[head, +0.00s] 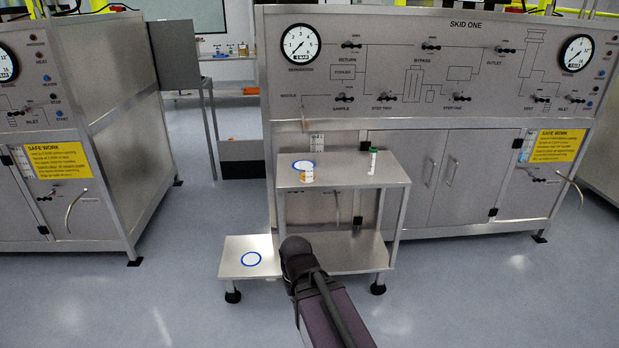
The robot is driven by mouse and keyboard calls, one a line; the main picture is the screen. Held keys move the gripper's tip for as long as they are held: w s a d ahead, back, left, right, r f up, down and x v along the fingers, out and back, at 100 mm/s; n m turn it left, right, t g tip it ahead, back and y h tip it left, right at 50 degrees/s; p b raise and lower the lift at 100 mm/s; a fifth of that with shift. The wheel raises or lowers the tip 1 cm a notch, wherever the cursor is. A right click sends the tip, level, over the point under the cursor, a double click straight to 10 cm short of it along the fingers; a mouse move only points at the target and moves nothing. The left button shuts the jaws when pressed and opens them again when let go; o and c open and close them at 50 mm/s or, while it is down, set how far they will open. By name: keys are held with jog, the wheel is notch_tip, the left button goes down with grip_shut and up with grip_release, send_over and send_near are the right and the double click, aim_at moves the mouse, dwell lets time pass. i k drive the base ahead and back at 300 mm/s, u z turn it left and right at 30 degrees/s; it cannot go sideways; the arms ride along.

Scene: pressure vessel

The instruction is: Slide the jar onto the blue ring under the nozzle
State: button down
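A small jar (307,174) with orange contents and a pale upper part stands upright on the upper steel shelf (345,181). A blue ring (294,166) is marked on the same shelf, just behind the jar. The jar hides part of the ring's near edge; I cannot tell whether its base overlaps the ring. The thin nozzle (303,122) hangs from the panel above, near the label NOZZLE. My arm reaches in from the bottom, its dark joint in front of the lower shelf. My gripper does not show.
A green-capped vial (373,161) stands on the shelf, right of the jar. A second blue ring (251,259) lies on the low step (233,245) at left. The panel (440,50) with valves rises behind.

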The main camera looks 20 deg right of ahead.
aim_at(307, 164)
jog(key=z, duration=0.05)
jog(key=i, duration=0.95)
jog(key=u, duration=0.05)
